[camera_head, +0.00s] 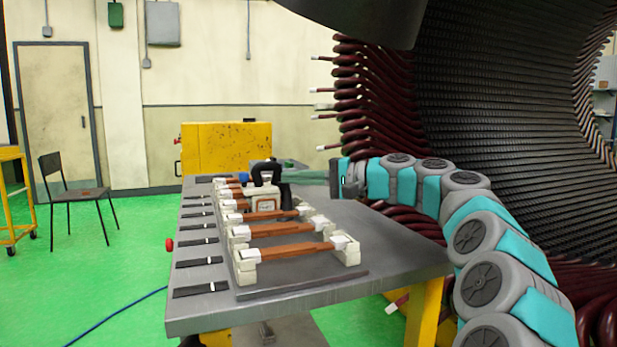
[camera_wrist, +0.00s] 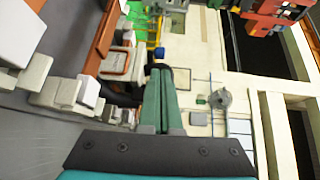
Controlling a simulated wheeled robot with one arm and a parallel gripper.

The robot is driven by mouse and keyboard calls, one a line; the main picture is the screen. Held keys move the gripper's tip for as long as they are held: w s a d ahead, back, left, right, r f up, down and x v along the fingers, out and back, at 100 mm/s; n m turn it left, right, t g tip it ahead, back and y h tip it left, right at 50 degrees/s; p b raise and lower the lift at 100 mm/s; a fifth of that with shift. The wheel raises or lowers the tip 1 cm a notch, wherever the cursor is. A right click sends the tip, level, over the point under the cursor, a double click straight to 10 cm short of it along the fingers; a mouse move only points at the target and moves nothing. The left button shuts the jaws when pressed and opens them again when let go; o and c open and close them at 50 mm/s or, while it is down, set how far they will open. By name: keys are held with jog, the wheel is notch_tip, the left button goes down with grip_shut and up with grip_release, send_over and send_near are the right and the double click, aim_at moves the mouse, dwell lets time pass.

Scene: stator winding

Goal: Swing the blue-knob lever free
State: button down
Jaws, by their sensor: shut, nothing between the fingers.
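A small blue knob (camera_head: 243,177) shows in the head view at the far part of the table, just left of a black curved part (camera_head: 264,172). I cannot make out the lever's arm below the knob. My gripper (camera_head: 283,177) reaches in from the right with its green fingers together and empty. Its tips are at or close behind the black part; I cannot tell whether they touch. In the wrist view the fingers (camera_wrist: 161,72) are closed, with black material beside and behind the tips.
A grey table (camera_head: 390,262) carries pale block supports with copper-brown bars (camera_head: 285,254) and a white boxed device (camera_head: 263,199). Black strips (camera_head: 201,290) line its left edge. A yellow cabinet (camera_head: 228,148) stands behind. The large stator (camera_head: 500,110) with dark red coils fills the right.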

aim_at(248, 177)
jog(key=x, duration=0.8)
jog(key=shift+p, duration=0.35)
